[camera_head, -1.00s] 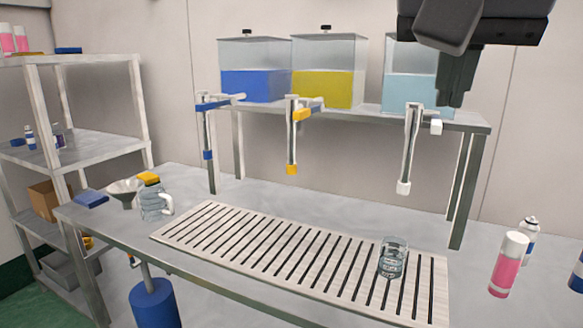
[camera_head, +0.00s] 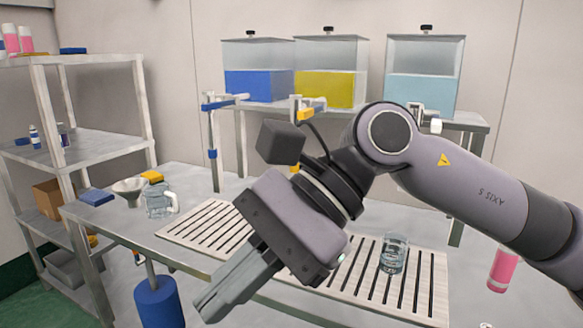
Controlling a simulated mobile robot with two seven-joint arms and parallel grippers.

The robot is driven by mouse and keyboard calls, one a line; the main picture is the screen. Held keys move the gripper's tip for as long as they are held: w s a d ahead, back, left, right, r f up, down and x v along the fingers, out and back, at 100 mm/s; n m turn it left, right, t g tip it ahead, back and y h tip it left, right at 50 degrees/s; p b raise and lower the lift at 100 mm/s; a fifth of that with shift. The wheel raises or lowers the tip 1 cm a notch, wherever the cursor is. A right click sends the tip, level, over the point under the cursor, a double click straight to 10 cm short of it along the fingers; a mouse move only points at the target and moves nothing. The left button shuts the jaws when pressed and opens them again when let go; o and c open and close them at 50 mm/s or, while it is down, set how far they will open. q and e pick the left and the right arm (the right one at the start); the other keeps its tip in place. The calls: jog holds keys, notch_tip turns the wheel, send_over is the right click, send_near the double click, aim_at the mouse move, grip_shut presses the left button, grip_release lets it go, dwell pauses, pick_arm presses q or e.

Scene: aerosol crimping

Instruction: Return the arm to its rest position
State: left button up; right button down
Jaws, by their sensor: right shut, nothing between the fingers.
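My right arm comes in from the right and reaches across the middle of the head view. My right gripper (camera_head: 205,305) points down and to the left, in front of the table's front edge. Its fingers are together with nothing between them. The forearm and gripper cover part of the slatted drain grate (camera_head: 200,222) and the stand behind it. A glass beaker (camera_head: 394,254) stands on the right part of the grate, apart from the gripper. My left gripper is not in view.
Three tanks, blue (camera_head: 258,85), yellow (camera_head: 325,88) and light blue (camera_head: 424,92), stand on the raised shelf. A glass jug (camera_head: 158,200) and a funnel (camera_head: 130,190) are at the table's left. A pink can (camera_head: 503,268) is at the right, partly hidden by my arm. Shelving (camera_head: 95,150) stands left.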

jog(key=w+d+f+n+t+y, duration=0.35)
jog(key=n+t, duration=0.35)
jog(key=n, duration=0.4)
jog(key=w+d+f+n+t+y, duration=0.25)
jog(key=w+n+t, duration=0.3)
jog(key=n, duration=0.55)
jog(key=w+d+f+n+t+y, duration=0.2)
jog(key=w+f+n+t+y, duration=0.15)
jog(key=n+t, duration=0.6)
jog(key=d+f+m+h, duration=0.4)
jog(key=f+m+h, duration=0.2)
jog(key=f, duration=0.2)
jog(key=d+f+m+h, duration=0.4)
jog(key=f+m+h, duration=0.1)
jog(key=f+m, duration=0.25)
jog(key=s+d+f+m+g+h, duration=0.2)
jog(key=s+d+f+m+g, duration=0.1)
jog(key=s+f, duration=0.5)
jog(key=s+d+f+m+g+h, duration=0.3)
jog(key=s+d+f+m, duration=0.2)
jog(key=s+f, duration=0.3)
notch_tip(320, 180, down, 4)
jog(key=shift+s+d+f+m+g+h+p, duration=0.2)
jog(key=shift+d+m+g+h+p, duration=0.15)
jog(key=shift+d, duration=0.55)
jog(key=shift+r, duration=0.1)
